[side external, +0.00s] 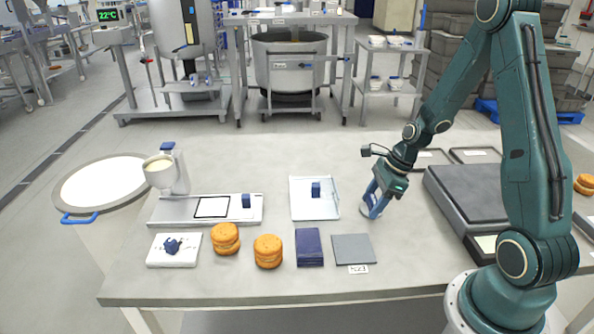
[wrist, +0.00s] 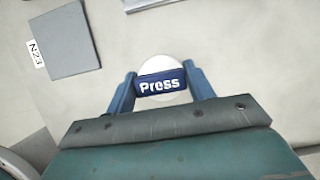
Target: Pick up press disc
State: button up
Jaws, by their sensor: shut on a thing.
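The press disc (wrist: 158,64) is a pale round plate with a dark blue grip block on top lettered "Press". In the wrist view my gripper (wrist: 161,84) has its two blue fingers closed on either side of that block. In the side view my gripper (side external: 375,198) points down at the table right of the middle, and the disc's pale edge (side external: 366,211) shows below the fingers. The fingers hide part of the disc there. I cannot tell whether the disc touches the table.
Left of my gripper are a clear tray (side external: 315,212) with a blue block, a grey plate (side external: 352,249) by an N23 tag, a navy stack (side external: 309,247) and two filled buns (side external: 268,251). A large grey slab (side external: 467,190) stands to the right. Table behind the tray is clear.

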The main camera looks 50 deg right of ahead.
aim_at(373, 199)
jog(key=shift+r, duration=0.1)
notch_tip(373, 199, up, 20)
dwell(0.7)
dwell(0.4)
jog(key=o, duration=0.3)
jog(key=shift+c, duration=0.3)
jog(key=shift+w+a, duration=0.1)
